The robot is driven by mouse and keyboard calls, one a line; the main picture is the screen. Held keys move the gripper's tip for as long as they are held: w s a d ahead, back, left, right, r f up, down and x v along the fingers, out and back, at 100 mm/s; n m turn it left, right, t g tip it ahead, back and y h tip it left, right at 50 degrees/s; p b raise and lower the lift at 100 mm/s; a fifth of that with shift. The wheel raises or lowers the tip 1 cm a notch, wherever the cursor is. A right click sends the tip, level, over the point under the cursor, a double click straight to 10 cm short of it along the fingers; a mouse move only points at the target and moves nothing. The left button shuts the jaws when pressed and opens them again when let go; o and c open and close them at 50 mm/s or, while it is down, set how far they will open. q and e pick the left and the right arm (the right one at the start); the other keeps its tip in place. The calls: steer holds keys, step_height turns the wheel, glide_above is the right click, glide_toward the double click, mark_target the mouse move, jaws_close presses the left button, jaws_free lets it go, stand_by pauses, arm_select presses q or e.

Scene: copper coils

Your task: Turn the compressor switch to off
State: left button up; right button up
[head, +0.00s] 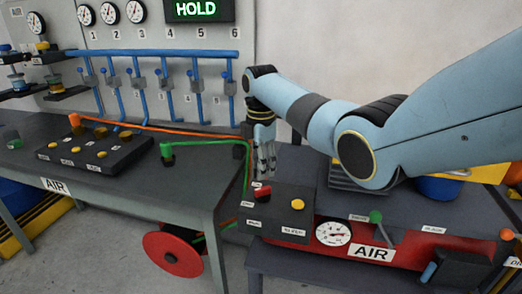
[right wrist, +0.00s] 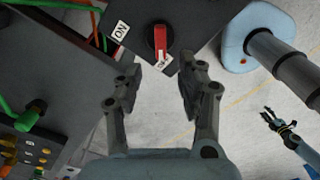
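The red switch handle (right wrist: 161,40) sits on a dark panel (right wrist: 187,15) at the top of the right wrist view. It lies up-and-down in that picture; a label with unclear letters is at its lower end and an "ON" label is to its left. In the head view the red switch (head: 263,191) is on the compressor's dark box (head: 276,207). My right gripper (head: 266,165) points down behind this box. In the right wrist view its fingers (right wrist: 160,80) are apart and empty, just short of the handle. A small dark gripper, likely my left (right wrist: 282,128), shows at the right.
A gauge (head: 333,233) and "AIR" label are on the compressor's red front (head: 300,228). A green knob (head: 376,216) stands on its top. A workbench (head: 180,180) with a button panel (head: 95,150) and air hoses is to the left. A red hose reel (head: 172,255) is below.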

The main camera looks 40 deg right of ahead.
mark_target(261, 188)
step_height(261, 188, up, 5)
stand_by(0.7)
